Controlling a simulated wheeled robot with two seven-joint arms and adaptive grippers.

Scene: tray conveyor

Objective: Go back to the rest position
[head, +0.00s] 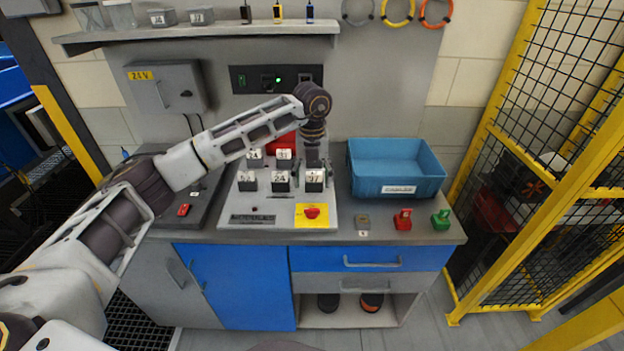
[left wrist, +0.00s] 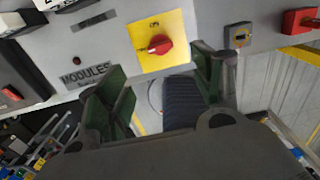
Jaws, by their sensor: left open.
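My left arm reaches in from the left in the head view, and my left gripper (head: 312,172) points down over the module panel (head: 270,219). In the left wrist view the two green-padded fingers of the left gripper (left wrist: 158,88) stand apart with nothing between them. Past the fingers are the yellow plate (left wrist: 172,24) with a red rotary switch (left wrist: 160,44) and the word MODULES on the panel. Numbered modules (head: 280,177) stand on the panel beside the gripper. My right gripper is not in view.
A blue bin (head: 396,168) stands right of the panel. A small grey block (head: 362,221), a red padlock-like piece (head: 403,219) and a green one (head: 441,219) sit near the counter's front right. A shelf (head: 200,34) hangs above; a yellow-framed mesh fence (head: 500,190) stands at right.

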